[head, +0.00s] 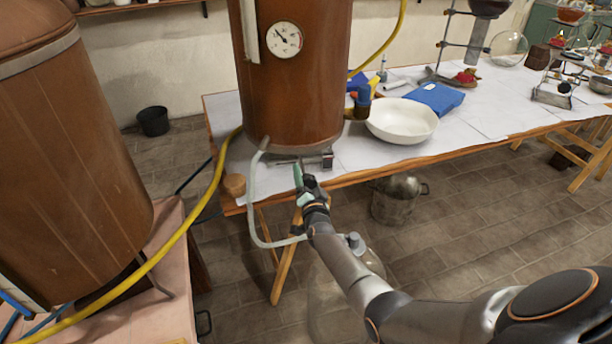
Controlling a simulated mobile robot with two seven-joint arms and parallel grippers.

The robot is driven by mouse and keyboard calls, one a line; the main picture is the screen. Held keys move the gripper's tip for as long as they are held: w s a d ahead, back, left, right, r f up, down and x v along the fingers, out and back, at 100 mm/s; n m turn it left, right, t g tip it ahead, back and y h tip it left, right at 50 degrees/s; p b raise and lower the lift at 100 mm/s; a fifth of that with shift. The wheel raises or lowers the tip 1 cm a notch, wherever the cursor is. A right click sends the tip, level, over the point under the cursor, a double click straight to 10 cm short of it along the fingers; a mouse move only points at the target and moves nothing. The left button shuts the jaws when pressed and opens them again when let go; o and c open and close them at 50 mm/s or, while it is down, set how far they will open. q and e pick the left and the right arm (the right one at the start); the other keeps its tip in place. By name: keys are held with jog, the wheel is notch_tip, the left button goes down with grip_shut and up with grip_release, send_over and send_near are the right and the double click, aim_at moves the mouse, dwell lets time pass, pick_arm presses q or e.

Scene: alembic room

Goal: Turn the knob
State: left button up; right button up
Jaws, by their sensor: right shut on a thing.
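My right gripper (304,176) reaches to the table's front edge, just below the bottom of a tall copper-brown boiler (300,95). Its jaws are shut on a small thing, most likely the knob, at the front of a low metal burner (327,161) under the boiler. The knob itself is mostly hidden by the fingers, so its turn angle cannot be read. A green part of the fingers shows at the tip. The boiler carries a round white dial gauge (284,40). My left gripper is not in view.
A pale hose (252,205) loops down left of the gripper. A yellow hose (190,215) crosses left; a metal pot (398,200) stands below.

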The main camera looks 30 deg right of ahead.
jog(key=shift+n, duration=1.1)
jog(key=o, duration=1.3)
jog(key=shift+s+a+r+p, duration=0.2)
jog(key=shift+s+p, duration=0.15)
jog(key=shift+p, duration=0.35)
jog(key=p+v, duration=0.3)
jog(key=v, duration=0.3)
jog(key=p+v, duration=0.4)
jog(key=v, duration=0.1)
jog(key=shift+s+a+f, duration=0.1)
jog(key=shift+s+f, duration=0.1)
jog(key=shift+s, duration=0.2)
